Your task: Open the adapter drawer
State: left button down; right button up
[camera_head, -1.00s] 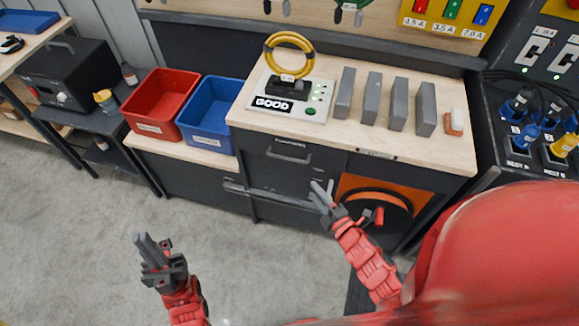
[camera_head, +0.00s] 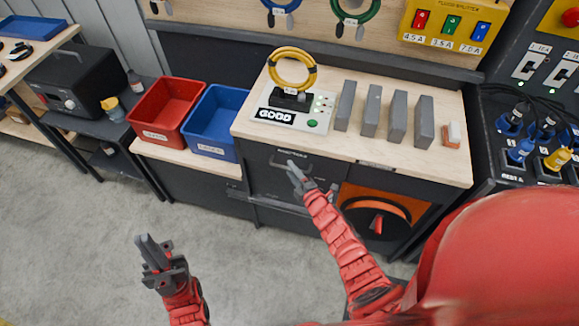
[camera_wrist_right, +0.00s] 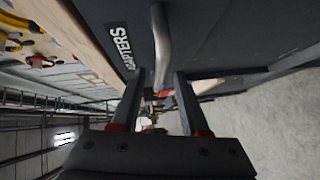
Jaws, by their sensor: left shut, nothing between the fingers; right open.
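The adapter drawer (camera_wrist_right: 205,35) is a dark front with a white ADAPTERS label (camera_wrist_right: 120,47) in the right wrist view. Its grey bar handle (camera_wrist_right: 160,45) runs between the lines of my right gripper's two fingers, just ahead of the tips. My right gripper (camera_wrist_right: 158,80) is open with nothing gripped. In the head view it (camera_head: 296,172) is close in front of the top drawer under the worktop and hides part of the handle. The drawer looks closed. My left gripper (camera_head: 148,245) is shut and empty, low over the floor at the left.
The worktop (camera_head: 350,148) carries a yellow ring on a GOOD fixture (camera_head: 290,105) and several grey blocks. Red (camera_head: 165,105) and blue (camera_head: 212,120) bins stand left. An orange panel with a dark round part (camera_head: 378,212) lies right of the drawers. Grey floor (camera_head: 70,240) is open at left.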

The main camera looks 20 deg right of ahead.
jog(key=shift+x, duration=0.85)
jog(key=shift+a, duration=0.1)
grip_shut()
dwell(0.9)
